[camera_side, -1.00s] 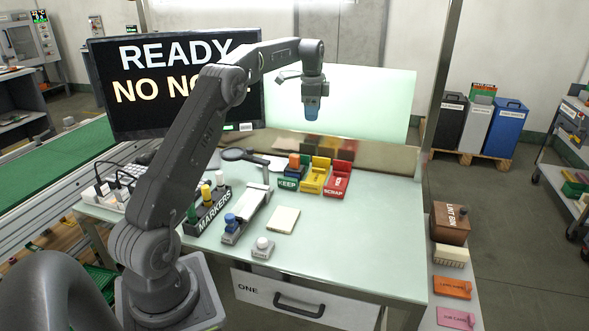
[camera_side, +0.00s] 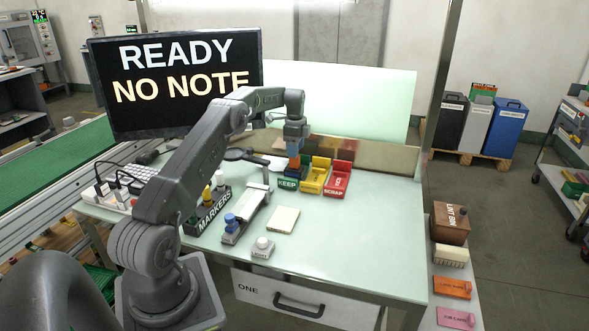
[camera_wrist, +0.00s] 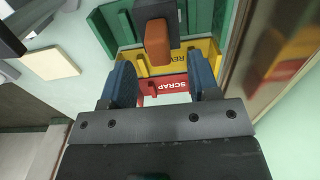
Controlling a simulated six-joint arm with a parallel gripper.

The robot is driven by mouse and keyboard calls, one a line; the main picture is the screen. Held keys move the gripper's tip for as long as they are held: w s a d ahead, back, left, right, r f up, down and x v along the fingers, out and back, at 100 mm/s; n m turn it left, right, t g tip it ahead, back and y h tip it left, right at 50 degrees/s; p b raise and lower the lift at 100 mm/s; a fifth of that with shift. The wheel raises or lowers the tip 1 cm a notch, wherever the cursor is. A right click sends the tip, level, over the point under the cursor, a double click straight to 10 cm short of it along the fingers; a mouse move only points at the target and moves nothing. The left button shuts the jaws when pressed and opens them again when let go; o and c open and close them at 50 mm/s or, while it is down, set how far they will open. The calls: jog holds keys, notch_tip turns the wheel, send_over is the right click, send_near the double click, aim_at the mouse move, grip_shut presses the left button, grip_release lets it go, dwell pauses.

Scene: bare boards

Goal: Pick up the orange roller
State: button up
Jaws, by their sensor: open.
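The orange roller (camera_side: 294,162) stands up at the green KEEP tray (camera_side: 287,184) on the bench. In the wrist view the roller (camera_wrist: 158,43) shows as an orange block with a dark part behind it, over the green tray (camera_wrist: 118,22). My gripper (camera_side: 294,151) is above the roller, with its blue fingertips close to the roller's top. In the wrist view my gripper (camera_wrist: 163,82) is open, and the roller shows beyond the gap between the fingers. Whether the fingers touch it I cannot tell.
The yellow tray (camera_side: 315,178) and red SCRAP tray (camera_side: 338,183) stand just right of the green one. A markers rack (camera_side: 210,214), a magnifier (camera_side: 236,154) and a cream pad (camera_side: 283,219) lie to the left and front. The bench's right side is clear.

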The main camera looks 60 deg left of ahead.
aim_at(295, 160)
jog(key=shift+s+f, duration=0.1)
jog(key=shift+f, duration=2.5)
grip_shut()
